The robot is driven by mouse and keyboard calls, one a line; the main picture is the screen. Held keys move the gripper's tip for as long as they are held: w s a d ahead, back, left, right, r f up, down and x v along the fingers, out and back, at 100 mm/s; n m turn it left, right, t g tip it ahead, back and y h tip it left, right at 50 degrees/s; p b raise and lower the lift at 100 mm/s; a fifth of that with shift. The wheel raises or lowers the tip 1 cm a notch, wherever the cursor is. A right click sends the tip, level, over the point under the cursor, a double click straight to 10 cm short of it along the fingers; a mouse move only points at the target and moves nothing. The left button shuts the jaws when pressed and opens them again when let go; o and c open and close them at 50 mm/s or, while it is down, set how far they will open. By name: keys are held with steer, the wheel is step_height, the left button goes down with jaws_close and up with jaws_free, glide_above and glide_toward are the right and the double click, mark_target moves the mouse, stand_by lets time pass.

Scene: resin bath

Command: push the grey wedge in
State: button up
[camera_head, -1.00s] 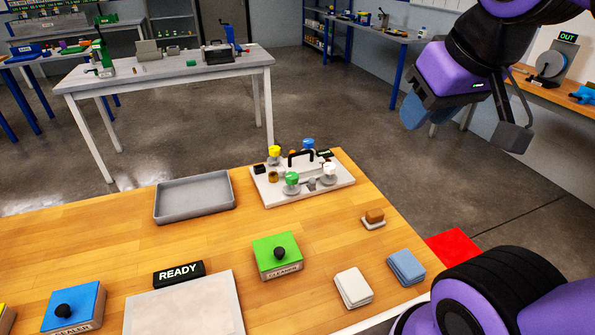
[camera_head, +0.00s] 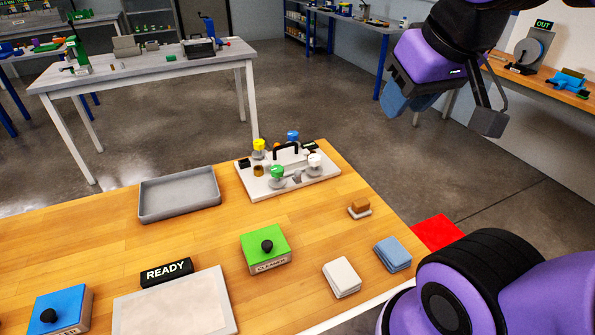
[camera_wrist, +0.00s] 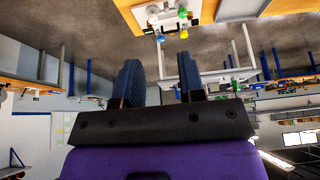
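A white plate (camera_head: 326,184) with green, white, yellow and blue knobs and a black handle lies at the table's far right corner. A small grey piece (camera_head: 297,177) between the green and white knobs may be the grey wedge; it is too small to be sure. My gripper (camera_head: 408,97) hangs in the air at upper right, well away from the plate. In the wrist view my gripper (camera_wrist: 162,80) has its two dark blue fingers apart with nothing between them. The plate shows upside down at the top of the wrist view (camera_wrist: 208,12).
On the wooden table are a grey tray (camera_head: 148,210), a green cleaner box (camera_head: 252,244), a blue box (camera_head: 75,309), a READY sign (camera_head: 166,272), a pale panel (camera_head: 228,321), white pads (camera_head: 341,276), blue pads (camera_head: 392,253) and a brown-topped block (camera_head: 360,208). Open floor lies beyond.

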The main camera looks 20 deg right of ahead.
steer(key=m+g+y, duration=0.2)
steer(key=g, duration=0.3)
glide_above(298, 176)
steer(key=d, duration=0.3)
step_height(298, 176, down, 29)
steer(key=f, duration=0.3)
steer(key=a+f, duration=0.1)
steer(key=f, duration=0.2)
steer(key=w+a+f, duration=0.1)
steer(key=f, duration=0.2)
steer(key=shift+w+a+f, duration=0.1)
steer(key=shift+f, duration=0.25)
